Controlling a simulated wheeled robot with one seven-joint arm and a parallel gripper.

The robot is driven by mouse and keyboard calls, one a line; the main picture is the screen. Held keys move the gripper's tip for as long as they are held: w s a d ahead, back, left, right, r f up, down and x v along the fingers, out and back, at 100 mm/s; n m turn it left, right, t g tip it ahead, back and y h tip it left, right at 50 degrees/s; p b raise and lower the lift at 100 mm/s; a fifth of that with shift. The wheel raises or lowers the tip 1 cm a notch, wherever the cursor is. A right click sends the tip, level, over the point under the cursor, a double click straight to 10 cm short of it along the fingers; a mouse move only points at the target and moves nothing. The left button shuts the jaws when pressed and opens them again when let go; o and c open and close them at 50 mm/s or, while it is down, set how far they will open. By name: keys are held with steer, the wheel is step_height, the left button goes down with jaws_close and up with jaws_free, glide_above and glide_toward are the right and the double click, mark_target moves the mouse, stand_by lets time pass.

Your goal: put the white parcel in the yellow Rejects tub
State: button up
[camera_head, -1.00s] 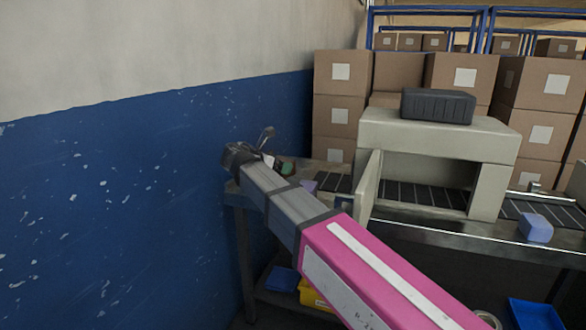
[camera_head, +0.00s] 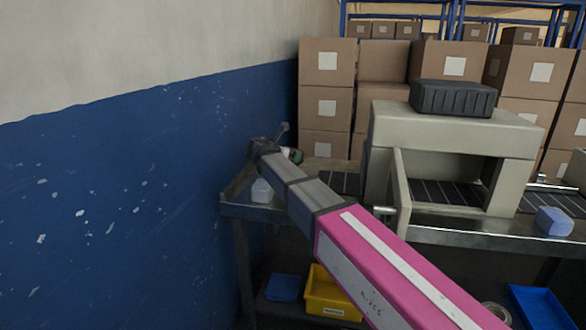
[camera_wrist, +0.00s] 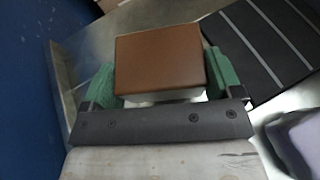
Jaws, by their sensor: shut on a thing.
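My gripper (camera_wrist: 160,88) is shut on a brown-faced block (camera_wrist: 162,58) between its green fingers in the wrist view. A pale strip shows under the block's lower edge. In the head view the gripper (camera_head: 290,154) is over the far left end of the bench, with a small whitish patch at its fingers. A white parcel (camera_head: 262,191) lies on the bench's left end, left of my arm. A yellow tub (camera_head: 326,291) with a label too small to read stands below the bench, partly behind my arm.
The blue wall (camera_head: 150,190) is close on the left. A beige scanner arch (camera_head: 455,125) spans the conveyor (camera_head: 440,192). A bluish parcel (camera_head: 553,221) and blue tray (camera_head: 540,307) are at right.

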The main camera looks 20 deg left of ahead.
steer(key=x, duration=0.4)
steer(key=shift+s+f, duration=0.15)
steer(key=shift+f, duration=2.15)
steer(key=o, duration=0.9)
steer(key=shift+f, duration=0.15)
steer(key=shift+s+r, duration=0.3)
steer(key=shift+s, duration=0.05)
steer(key=v, duration=1)
steer(key=shift+s+a+r, duration=0.1)
steer(key=shift+s+r, duration=0.05)
steer(key=shift+s, duration=0.15)
steer(key=shift+s+a+r, duration=0.1)
steer(key=shift+s, duration=0.2)
steer(key=shift+c, duration=0.5)
